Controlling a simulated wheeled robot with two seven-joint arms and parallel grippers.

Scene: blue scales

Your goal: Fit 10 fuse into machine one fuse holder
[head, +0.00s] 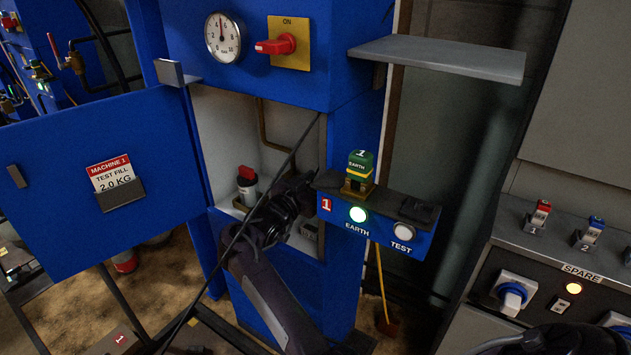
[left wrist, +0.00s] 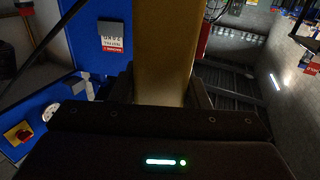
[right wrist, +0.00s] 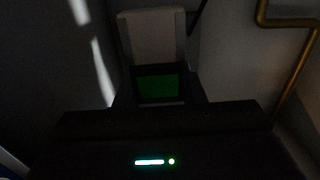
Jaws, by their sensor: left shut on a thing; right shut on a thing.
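My right gripper (head: 303,186) reaches into the open cabinet of machine one in the head view. In the right wrist view (right wrist: 160,100) it is shut on a dark block with a green face (right wrist: 160,88), which may be a fuse; no number is readable. A pale grey block (right wrist: 152,38) stands just beyond it. I cannot tell whether they touch. A small grey fitting (head: 310,231) low in the cabinet may be the fuse holder, partly hidden by my arm. My left gripper (left wrist: 160,97), outside the head view, is shut on a long tan bar (left wrist: 165,50) I cannot identify.
The blue cabinet door (head: 60,190) stands open at left. A ledge (head: 385,225) with a green-and-yellow EARTH piece (head: 360,166) and a lit green lamp juts out right of my gripper. A grey shelf (head: 440,58) hangs above. A thin dark cable (head: 245,230) crosses my arm.

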